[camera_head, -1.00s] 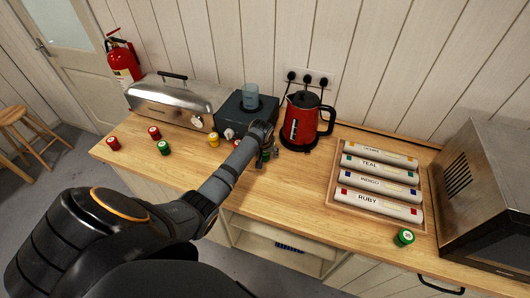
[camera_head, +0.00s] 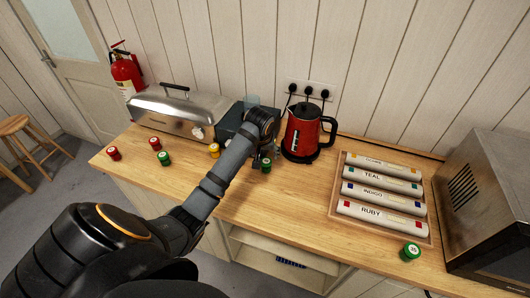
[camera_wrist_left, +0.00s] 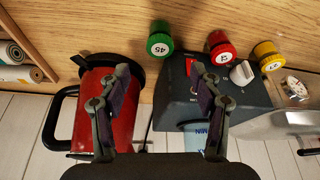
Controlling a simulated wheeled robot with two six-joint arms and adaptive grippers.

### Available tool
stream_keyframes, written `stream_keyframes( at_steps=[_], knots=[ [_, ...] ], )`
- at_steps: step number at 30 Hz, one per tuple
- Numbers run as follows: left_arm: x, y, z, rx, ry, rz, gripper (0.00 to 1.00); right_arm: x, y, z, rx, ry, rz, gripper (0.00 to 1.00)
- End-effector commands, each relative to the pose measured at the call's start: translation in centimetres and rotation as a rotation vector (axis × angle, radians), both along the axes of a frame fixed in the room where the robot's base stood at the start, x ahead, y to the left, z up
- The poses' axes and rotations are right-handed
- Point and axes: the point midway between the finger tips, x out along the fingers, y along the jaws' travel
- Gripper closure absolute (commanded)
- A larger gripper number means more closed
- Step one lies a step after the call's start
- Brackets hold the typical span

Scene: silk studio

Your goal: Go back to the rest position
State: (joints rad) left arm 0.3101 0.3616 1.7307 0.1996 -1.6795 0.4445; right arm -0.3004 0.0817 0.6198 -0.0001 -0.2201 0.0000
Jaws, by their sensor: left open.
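My left gripper (camera_wrist_left: 160,78) is open and empty in the left wrist view, its two fingers spread apart. In the head view my left arm reaches over the counter and its gripper (camera_head: 261,150) is above the counter, in front of the grey appliance (camera_head: 231,121). A green-capped spool or jar marked 45 (camera_wrist_left: 159,40) stands just beyond the fingertips; it also shows in the head view (camera_head: 266,165). The red kettle (camera_head: 301,132) stands right of the gripper. My right gripper is not in view.
Red, yellow (camera_head: 214,150) and green (camera_head: 164,158) small jars stand along the counter. A wooden tray (camera_head: 333,205) holds labelled rolls. Another green jar (camera_head: 410,251) is in front of it. A steel box (camera_head: 180,112) is behind left, a microwave (camera_head: 490,200) right.

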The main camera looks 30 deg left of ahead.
Motion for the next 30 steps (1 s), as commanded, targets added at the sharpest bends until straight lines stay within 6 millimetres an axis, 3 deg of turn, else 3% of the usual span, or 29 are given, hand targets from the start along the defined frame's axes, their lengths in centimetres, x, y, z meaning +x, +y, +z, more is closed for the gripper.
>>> stream_keyframes(
  at_steps=[7,10,15,18,30],
  knots=[
    [0.0,0.0,0.0,0.000,0.000,-0.001,0.36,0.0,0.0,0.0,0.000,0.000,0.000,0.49],
    [-1.0,-0.7,-1.0,0.007,0.009,-0.028,0.36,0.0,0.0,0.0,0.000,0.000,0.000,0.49],
    [-7.5,-4.9,-4.9,0.036,0.047,-0.192,0.36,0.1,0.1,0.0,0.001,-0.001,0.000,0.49],
    [-11.5,-6.8,-6.1,0.050,0.060,-0.280,0.36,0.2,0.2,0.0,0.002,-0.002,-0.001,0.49],
    [-22.4,-10.5,-6.2,0.075,0.089,-0.465,0.36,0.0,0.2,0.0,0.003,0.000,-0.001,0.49]
  ],
)
